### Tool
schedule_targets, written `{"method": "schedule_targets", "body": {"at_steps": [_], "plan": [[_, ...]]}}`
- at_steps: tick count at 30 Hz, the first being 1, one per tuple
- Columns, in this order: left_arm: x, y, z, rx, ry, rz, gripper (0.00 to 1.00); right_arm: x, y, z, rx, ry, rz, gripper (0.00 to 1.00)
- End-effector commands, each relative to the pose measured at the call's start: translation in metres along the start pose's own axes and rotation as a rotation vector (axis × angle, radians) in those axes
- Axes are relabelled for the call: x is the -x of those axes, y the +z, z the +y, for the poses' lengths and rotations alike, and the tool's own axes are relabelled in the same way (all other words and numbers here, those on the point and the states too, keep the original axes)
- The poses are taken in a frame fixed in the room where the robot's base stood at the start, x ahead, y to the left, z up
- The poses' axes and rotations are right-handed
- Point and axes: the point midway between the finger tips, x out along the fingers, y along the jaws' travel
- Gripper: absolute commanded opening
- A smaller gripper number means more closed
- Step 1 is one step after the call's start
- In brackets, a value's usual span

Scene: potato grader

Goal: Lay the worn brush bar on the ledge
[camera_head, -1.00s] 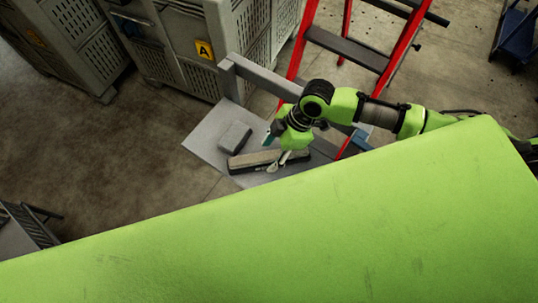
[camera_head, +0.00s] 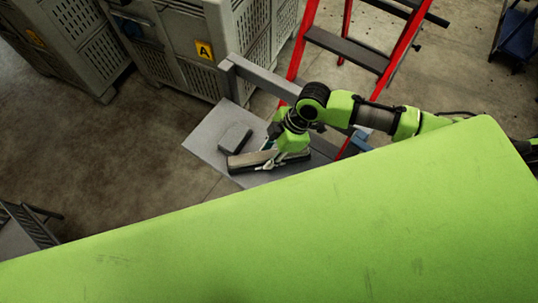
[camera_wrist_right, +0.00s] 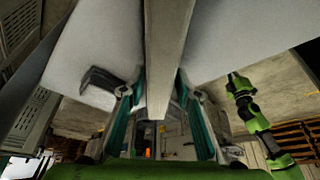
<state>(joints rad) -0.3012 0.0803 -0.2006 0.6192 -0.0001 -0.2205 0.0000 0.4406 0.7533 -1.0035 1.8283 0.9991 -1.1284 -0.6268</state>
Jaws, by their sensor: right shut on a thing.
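The worn brush bar (camera_head: 246,161) is a long grey bar with a dark lower side. In the head view it is at the front part of a flat grey ledge (camera_head: 205,131); I cannot tell whether it touches the ledge. My right gripper (camera_head: 270,158) is shut on the bar near its middle. In the right wrist view the bar (camera_wrist_right: 168,45) runs between the two teal-padded fingers of the gripper (camera_wrist_right: 160,112).
A small grey block (camera_head: 235,137) lies on the ledge behind the bar. A grey rail (camera_head: 262,77) and a red ladder (camera_head: 346,47) stand behind. Perforated crates (camera_head: 185,50) stand at back left. A large green surface (camera_head: 300,220) covers the front.

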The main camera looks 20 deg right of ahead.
Motion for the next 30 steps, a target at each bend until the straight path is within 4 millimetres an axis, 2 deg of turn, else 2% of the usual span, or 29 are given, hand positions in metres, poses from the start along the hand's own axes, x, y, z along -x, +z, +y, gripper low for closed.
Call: {"method": "schedule_targets", "body": {"at_steps": [12,16,23,30], "plan": [[-0.016,0.001,0.0,0.0,0.0,0.001,0.0,0.07,-0.03,0.001,0.004,0.005,0.002,0.0],[-0.017,0.0,0.0,0.0,0.0,0.002,0.0,0.081,-0.034,0.001,0.002,0.002,0.002,0.0],[-0.018,0.0,0.0,0.001,0.0,0.003,0.0,0.087,-0.035,0.002,-0.018,0.01,0.001,0.0],[-0.028,0.001,0.0,0.001,0.0,0.003,0.0,0.109,-0.035,0.017,-0.225,0.101,0.003,0.0]]}}
